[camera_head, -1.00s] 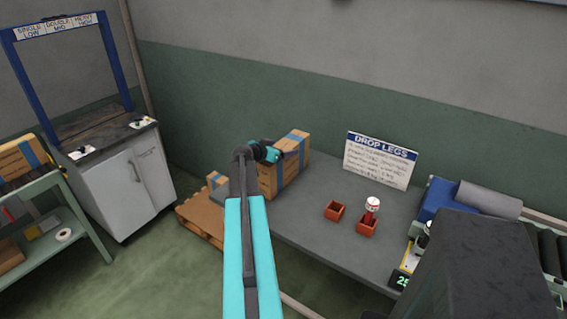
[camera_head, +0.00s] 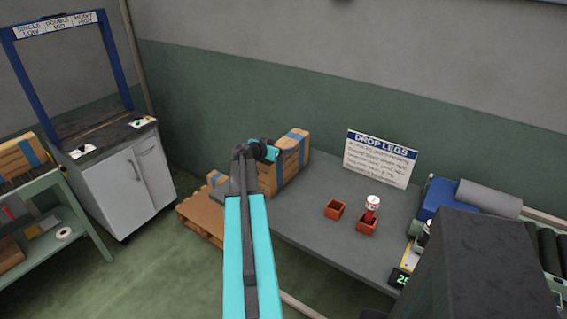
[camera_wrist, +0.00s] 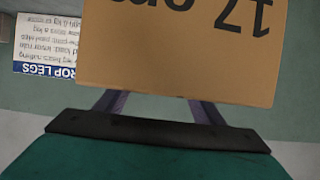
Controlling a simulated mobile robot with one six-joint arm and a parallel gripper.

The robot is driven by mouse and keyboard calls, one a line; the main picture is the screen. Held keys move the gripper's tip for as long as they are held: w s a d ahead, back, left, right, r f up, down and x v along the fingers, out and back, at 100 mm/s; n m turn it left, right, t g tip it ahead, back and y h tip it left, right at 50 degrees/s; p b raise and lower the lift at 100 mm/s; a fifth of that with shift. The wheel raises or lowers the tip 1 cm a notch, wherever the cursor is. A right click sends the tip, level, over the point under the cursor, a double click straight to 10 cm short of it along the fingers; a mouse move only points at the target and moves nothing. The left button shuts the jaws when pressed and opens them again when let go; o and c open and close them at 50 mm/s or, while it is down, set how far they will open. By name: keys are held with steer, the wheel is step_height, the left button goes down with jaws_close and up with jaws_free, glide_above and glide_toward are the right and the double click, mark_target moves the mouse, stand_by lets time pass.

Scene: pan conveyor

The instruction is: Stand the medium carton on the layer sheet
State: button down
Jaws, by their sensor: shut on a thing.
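A tan carton with blue tape (camera_head: 292,163) is at the left end of the grey worktop in the head view, upright. My gripper (camera_head: 278,153) is shut on it from the left. In the wrist view the carton's printed face (camera_wrist: 180,50) fills the top middle, and my gripper's two fingers (camera_wrist: 158,105) run up to it, their tips hidden behind it. I cannot tell whether the carton's base touches the worktop. A wooden pallet (camera_head: 199,220) is on the floor left of the worktop, with a smaller carton (camera_head: 215,178) at its back. I cannot make out a layer sheet.
A roller conveyor (camera_head: 548,252) is at far right. A white cabinet (camera_head: 128,185) and green rack (camera_head: 80,215) stand left.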

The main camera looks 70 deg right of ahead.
steer(key=shift+r, duration=0.2)
steer(key=shift+r+b, duration=0.75)
steer(key=shift+r, duration=0.75)
steer(key=s+a+r+b, duration=0.1)
steer(key=s+a+b, duration=0.4)
steer(key=a, duration=0.7)
steer(key=shift+a, duration=0.35)
steer(key=shift+r+b, duration=0.1)
steer(key=shift+b, duration=0.45)
steer(key=a+b, duration=0.1)
steer(key=b, duration=0.3)
steer(key=a+b, duration=0.1)
steer(key=b, duration=0.2)
steer(key=shift+s+a+r+b, duration=0.1)
steer(key=shift+s+r+b, duration=0.1)
steer(key=shift+s+b, duration=0.2)
steer(key=shift+r, duration=0.2)
